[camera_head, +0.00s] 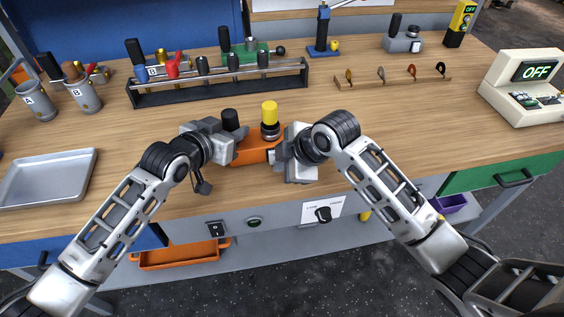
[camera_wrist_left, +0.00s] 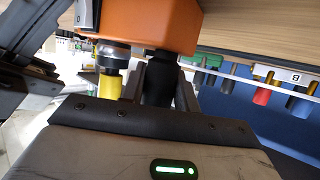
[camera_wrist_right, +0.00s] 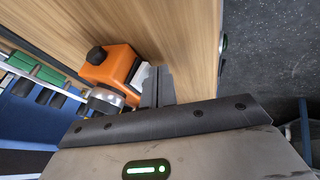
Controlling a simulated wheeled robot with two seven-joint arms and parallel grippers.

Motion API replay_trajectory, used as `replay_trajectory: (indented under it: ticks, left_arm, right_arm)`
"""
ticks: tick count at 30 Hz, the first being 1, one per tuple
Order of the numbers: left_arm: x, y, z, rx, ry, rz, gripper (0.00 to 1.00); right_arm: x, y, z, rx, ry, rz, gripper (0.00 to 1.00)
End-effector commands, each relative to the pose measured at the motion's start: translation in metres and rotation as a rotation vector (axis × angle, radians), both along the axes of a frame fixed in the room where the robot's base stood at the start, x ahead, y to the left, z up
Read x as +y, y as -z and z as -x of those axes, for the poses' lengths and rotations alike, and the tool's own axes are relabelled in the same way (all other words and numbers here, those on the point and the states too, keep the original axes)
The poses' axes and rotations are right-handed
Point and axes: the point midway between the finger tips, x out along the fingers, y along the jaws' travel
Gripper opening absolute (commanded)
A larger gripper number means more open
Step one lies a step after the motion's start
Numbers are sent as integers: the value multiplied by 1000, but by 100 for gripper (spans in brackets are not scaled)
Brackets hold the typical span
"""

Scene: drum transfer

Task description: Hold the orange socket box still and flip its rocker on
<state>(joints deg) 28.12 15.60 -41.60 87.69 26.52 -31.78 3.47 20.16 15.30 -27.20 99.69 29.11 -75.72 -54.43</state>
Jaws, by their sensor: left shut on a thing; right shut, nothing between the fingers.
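The orange socket box (camera_head: 256,151) stands near the front middle of the bench, between my two grippers. A black post (camera_head: 230,119) and a yellow-capped round fitting (camera_head: 270,118) rise from its top. My left gripper (camera_head: 231,134) is shut on the black post (camera_wrist_left: 158,82), which shows between its fingers in the left wrist view. My right gripper (camera_wrist_right: 157,86) is shut and empty, its tips close to the box's end face (camera_wrist_right: 138,70). A pale switch panel (camera_wrist_left: 89,12) shows on that end in the left wrist view. I cannot tell whether the right tips touch the rocker, or its position.
A black rack (camera_head: 220,83) with several handles stands behind. A metal tray (camera_head: 48,178) lies at left, beside cups A (camera_head: 37,103) and B (camera_head: 84,94).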

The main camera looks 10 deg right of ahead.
Motion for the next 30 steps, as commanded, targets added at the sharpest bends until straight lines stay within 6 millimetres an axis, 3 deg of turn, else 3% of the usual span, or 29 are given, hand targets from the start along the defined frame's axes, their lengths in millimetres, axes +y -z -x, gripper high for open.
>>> replay_trajectory:
  ticks: [12,30]
  left_arm:
    - [0,1,0,1,-1,-2,0]
    - [0,1,0,1,1,-2,0]
  right_arm:
    - [0,2,-4,-67,2,-1,0]
    - [-1,-15,-5,-71,3,-1,0]
